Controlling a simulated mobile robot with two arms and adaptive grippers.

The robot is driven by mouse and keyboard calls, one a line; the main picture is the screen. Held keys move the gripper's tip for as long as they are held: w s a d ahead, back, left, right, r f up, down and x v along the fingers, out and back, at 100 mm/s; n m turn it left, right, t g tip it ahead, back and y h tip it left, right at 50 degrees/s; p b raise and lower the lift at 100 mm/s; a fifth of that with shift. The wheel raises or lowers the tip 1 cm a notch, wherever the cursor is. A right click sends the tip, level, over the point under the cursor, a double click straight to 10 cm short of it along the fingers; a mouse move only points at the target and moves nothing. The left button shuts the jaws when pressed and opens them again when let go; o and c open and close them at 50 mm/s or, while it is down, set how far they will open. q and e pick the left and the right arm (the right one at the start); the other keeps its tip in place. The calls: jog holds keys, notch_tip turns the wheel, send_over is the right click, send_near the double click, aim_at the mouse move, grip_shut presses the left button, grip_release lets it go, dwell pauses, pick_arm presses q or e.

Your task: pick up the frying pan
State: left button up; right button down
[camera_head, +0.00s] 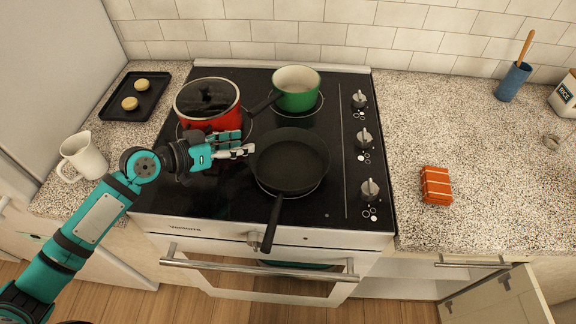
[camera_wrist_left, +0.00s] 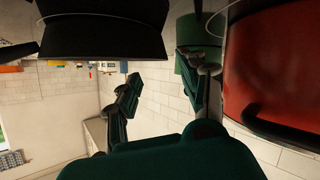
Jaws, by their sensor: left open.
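The black frying pan (camera_head: 291,160) sits on the front right burner of the stove. Its handle (camera_head: 272,222) points toward the front edge and reaches past it. My left gripper (camera_head: 243,150) is open and empty at the pan's left side, with its fingertips close to the rim; I cannot tell if they touch. In the left wrist view, the open fingers (camera_wrist_left: 164,88) show with a dark round shape (camera_wrist_left: 100,32) at the top left, likely the pan. My right gripper is not in view.
A red pot (camera_head: 208,103) stands just behind my left gripper and also fills the right of the wrist view (camera_wrist_left: 275,70). A green saucepan (camera_head: 297,92) stands behind the pan. A tray (camera_head: 118,108), a white jug (camera_head: 84,158) and an orange packet (camera_head: 436,186) lie on the counters.

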aim_at(256, 144)
pick_arm(q)
jog(key=p+x, duration=0.2)
jog(key=x, duration=0.3)
jog(key=shift+d, duration=0.15)
jog(key=shift+s, duration=0.1)
jog(key=shift+c, duration=0.8)
jog(key=c, duration=0.4)
grip_shut()
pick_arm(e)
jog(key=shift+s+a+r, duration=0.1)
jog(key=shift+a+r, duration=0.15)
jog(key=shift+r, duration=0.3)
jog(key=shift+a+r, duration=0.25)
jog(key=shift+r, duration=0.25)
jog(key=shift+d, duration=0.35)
